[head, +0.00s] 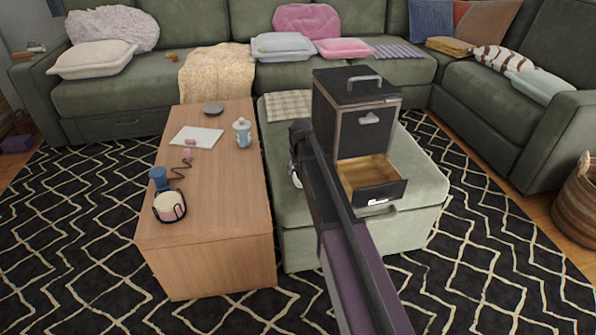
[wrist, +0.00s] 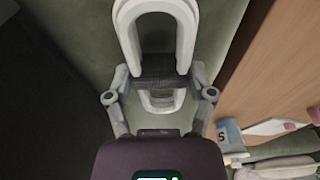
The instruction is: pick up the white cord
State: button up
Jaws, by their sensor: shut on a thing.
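The white cord (wrist: 125,30) shows in the wrist view as a thick white loop at the top centre, with another white stretch just below the dark finger pads. My gripper (wrist: 162,68) is shut on it, the pads crossing the cord. In the head view my gripper (head: 297,160) is over the left side of the green ottoman, beside the wooden table. I cannot tell whether the cord touches the ottoman.
A dark box (head: 361,127) with an open lower drawer (head: 372,182) stands on the ottoman (head: 420,190), right of my arm. The wooden table (head: 215,215) holds a lidded mug (head: 242,133), paper (head: 196,138), a blue cup (head: 158,177) and a round cream object (head: 169,206). Sofas stand behind.

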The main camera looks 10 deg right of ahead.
jog(key=shift+r+p, duration=1.35)
jog(key=shift+r, duration=0.25)
jog(key=s+d, duration=0.3)
jog(key=s, duration=1.2)
jog(key=shift+s+r+p, duration=0.35)
jog(key=shift+r+p, duration=0.1)
